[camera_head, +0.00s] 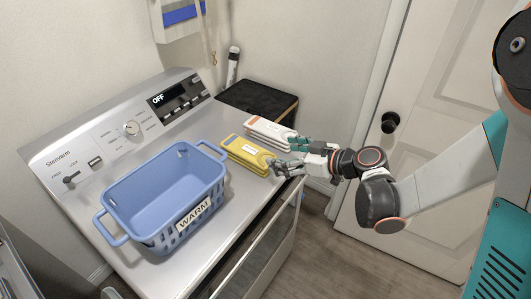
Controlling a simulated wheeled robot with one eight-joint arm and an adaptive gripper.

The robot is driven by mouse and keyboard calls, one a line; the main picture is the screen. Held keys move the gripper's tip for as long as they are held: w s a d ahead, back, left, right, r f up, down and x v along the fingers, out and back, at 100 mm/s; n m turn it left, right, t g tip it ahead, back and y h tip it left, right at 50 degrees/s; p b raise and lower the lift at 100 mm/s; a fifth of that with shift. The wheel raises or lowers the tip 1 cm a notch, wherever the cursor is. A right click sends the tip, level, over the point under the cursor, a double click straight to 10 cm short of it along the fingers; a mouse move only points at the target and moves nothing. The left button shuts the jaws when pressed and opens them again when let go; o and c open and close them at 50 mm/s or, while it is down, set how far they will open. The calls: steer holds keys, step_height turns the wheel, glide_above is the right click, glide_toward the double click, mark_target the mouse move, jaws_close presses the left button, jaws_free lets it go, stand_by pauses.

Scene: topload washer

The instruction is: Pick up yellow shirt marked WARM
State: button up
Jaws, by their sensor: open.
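The yellow shirt (246,153) lies folded flat on the washer's top, to the right of the blue basket. A small white label shows on it, too small to read here. My gripper (281,157) is open, its fingers pointing left at the right end of the yellow shirt. One finger is near the shirt's right edge; I cannot tell whether it touches. A folded white shirt (266,131) with a reddish strip lies just behind the yellow one, close to my upper finger.
The blue basket (206,180) labelled WARM stands on the silver washer (219,246), with its control panel behind. A dark box-like stand (260,99) with a white bottle (233,66) is at the back. A white door (431,115) is at the right.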

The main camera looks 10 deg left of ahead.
mark_target(253, 151)
steer(key=b+x, duration=0.1)
steer(key=x, duration=0.7)
steer(key=shift+a+f+b, duration=0.15)
steer(key=shift+b, duration=0.25)
steer(key=x, duration=0.1)
steer(key=b+x, duration=0.1)
steer(key=x, duration=0.3)
steer(key=shift+s+a+b, duration=0.15)
steer(key=shift+s+b, duration=0.15)
steer(key=shift+b, duration=0.1)
steer(key=shift+w+a, duration=0.2)
steer(key=shift+s, duration=0.1)
steer(key=c, duration=1.2)
steer(key=shift+o, duration=0.2)
